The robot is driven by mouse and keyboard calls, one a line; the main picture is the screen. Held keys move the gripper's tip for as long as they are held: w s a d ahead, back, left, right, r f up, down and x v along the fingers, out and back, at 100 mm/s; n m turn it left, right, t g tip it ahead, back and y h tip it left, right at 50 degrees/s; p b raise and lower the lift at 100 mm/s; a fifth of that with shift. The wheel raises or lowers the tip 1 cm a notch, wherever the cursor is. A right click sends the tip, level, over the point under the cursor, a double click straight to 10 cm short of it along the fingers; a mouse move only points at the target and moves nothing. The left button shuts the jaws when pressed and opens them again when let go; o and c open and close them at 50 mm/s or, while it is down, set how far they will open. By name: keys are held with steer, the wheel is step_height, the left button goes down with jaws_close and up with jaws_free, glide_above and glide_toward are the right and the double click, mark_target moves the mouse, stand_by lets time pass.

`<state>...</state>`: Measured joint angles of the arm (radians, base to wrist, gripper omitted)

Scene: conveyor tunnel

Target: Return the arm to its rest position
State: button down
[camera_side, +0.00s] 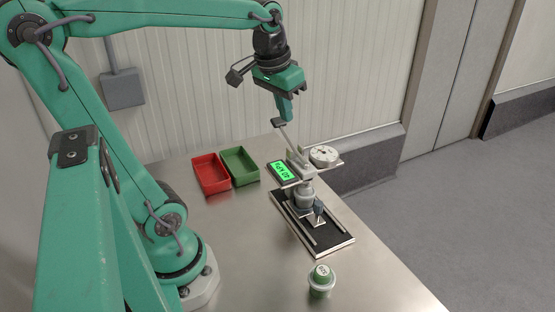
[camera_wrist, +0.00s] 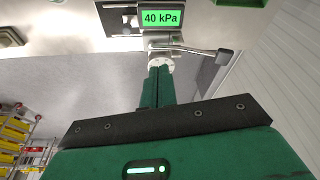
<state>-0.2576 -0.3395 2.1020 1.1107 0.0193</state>
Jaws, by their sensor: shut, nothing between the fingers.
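My gripper (camera_side: 286,116) hangs from the arm over the bench, pointing down, with its green fingers together and nothing between them. In the wrist view its fingers (camera_wrist: 158,88) also lie side by side. Just below the fingertips is the dark handle (camera_side: 279,122) of a slanted metal lever (camera_side: 290,137); I cannot tell whether they touch. The lever belongs to a bench device (camera_side: 304,195) with a green display (camera_side: 283,171). In the wrist view the display (camera_wrist: 162,18) reads 40 kPa, and the lever handle (camera_wrist: 226,57) sits right of the fingertips.
A red bin (camera_side: 211,175) and a green bin (camera_side: 239,167) stand left of the device. A panelled wall (camera_side: 350,70) is behind. The front left bench is bare.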

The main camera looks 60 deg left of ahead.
steer(key=s+d+f+m+t, duration=0.2)
steer(key=s+d+f, duration=0.2)
steer(key=s+d, duration=0.3)
steer(key=shift+s+d+m+t+h, duration=0.15)
steer(key=shift+d+m+t+h, duration=0.25)
